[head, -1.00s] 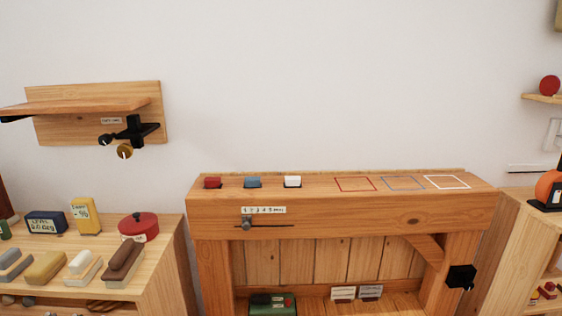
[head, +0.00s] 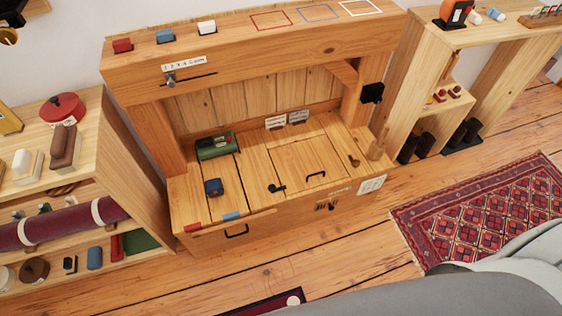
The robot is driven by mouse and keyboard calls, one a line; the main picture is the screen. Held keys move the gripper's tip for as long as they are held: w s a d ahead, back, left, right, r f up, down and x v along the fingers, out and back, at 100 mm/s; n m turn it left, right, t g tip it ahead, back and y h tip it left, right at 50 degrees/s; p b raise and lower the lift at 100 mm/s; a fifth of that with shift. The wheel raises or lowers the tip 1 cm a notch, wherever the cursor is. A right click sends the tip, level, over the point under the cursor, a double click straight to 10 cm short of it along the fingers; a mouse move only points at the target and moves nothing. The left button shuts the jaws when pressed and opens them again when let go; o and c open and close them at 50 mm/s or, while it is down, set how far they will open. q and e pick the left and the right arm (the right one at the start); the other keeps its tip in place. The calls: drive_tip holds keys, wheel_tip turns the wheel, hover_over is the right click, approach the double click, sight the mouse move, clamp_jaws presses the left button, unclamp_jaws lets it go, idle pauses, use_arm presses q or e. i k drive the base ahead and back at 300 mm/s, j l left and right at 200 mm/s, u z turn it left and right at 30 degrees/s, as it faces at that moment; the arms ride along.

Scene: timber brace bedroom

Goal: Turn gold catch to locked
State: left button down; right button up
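A small brass-coloured fitting (head: 354,160) stands on the right of the wooden bench's lower deck, beside a hatch panel (head: 306,166) with a black handle. A gold round knob (head: 8,36) on a black mount is partly cut off at the top left edge. I cannot tell which of the two is the gold catch, and no locked marking is legible. Neither of my grippers shows in the head view.
The bench deck (head: 262,205) carries a green box (head: 216,145) and a dark blue block (head: 213,187). A left shelf unit (head: 95,140) holds several items. An open shelf (head: 408,75) stands right. A patterned rug (head: 470,215) lies on the otherwise mostly clear wooden floor.

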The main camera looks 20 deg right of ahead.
sight(356, 163)
drive_tip(key=z, duration=1.3)
drive_tip(key=l+z, duration=0.1)
drive_tip(key=l, duration=0.35)
drive_tip(key=i+l+z, duration=0.1)
drive_tip(key=l, duration=0.3)
drive_tip(key=i+l+z, duration=0.1)
drive_tip(key=l, duration=0.3)
drive_tip(key=i, duration=0.05)
